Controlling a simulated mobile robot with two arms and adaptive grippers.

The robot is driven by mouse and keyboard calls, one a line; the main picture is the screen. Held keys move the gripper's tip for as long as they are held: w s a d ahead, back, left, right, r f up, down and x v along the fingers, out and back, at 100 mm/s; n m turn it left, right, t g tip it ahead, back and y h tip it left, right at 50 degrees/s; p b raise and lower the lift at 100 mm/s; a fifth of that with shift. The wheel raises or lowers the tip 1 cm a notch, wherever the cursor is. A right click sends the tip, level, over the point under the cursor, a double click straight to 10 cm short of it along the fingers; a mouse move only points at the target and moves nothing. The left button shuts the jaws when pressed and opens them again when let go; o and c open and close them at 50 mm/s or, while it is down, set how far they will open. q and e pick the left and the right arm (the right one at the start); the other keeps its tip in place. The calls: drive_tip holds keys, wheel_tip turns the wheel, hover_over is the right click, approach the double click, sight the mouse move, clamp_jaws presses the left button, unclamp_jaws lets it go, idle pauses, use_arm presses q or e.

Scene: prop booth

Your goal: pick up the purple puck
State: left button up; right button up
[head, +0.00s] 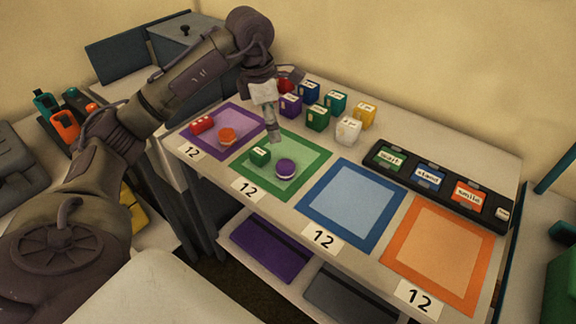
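The purple puck (286,168) lies on the green mat (312,158), beside a small green block (260,155) with a white label. My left gripper (273,132) points down above the back part of the green mat, behind the puck and apart from it in the picture. Its fingers look narrow and small, and I cannot tell whether they are open or shut. No held object shows in it. My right gripper is not in view.
The purple mat (243,121) holds a red block (202,125) and an orange puck (227,136). Several labelled cubes (318,118) stand behind. The blue mat (350,205) and orange mat (440,255) are bare. A black tray (408,177) with word cards lies at the right.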

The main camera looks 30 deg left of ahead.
use_arm(q)
hover_over(285, 164)
drive_tip(key=a, duration=0.1)
drive_tip(key=f, duration=0.7)
drive_tip(key=shift+s+a+f, duration=0.2)
drive_tip(key=shift+s+f, duration=0.2)
drive_tip(key=f, duration=0.1)
drive_tip(key=d+f, duration=0.1)
drive_tip(key=f+p, duration=0.1)
drive_tip(key=f, duration=0.1)
drive_tip(key=shift+w+d, duration=0.15)
drive_tip(key=shift+w, duration=0.15)
drive_tip(key=shift+f, duration=0.5)
drive_tip(key=c, duration=1.3)
